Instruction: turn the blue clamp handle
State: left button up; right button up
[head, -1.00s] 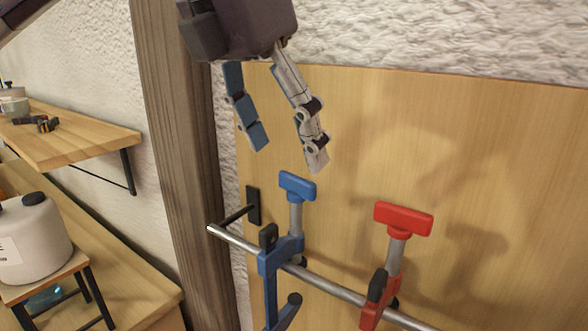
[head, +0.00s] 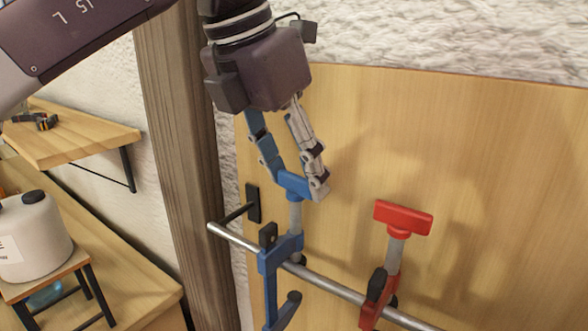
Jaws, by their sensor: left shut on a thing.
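The blue clamp (head: 267,262) hangs on a metal rail in front of a wooden panel. Its blue T-shaped handle (head: 292,184) sits at the top of a grey spindle. My left gripper (head: 298,186) comes down from above and is shut on the blue handle, with one finger at each end of the bar. The fingers partly cover the ends of the handle. My right gripper is not in view.
A red clamp (head: 379,287) with a red T-handle (head: 403,217) hangs on the same rail (head: 338,290) to the right. A wooden post (head: 181,140) stands at the left. Further left are a shelf (head: 85,140) and a white canister (head: 34,238).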

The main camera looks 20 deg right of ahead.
pick_arm(q)
jog(key=shift+c, duration=0.7)
jog(key=shift+n+b, duration=0.35)
jog(key=shift+n, duration=0.35)
jog(key=shift+s+n+t+y, duration=0.1)
jog(key=shift+n+t+y, duration=0.2)
jog(key=o, duration=1.2)
jog(key=shift+c, duration=0.2)
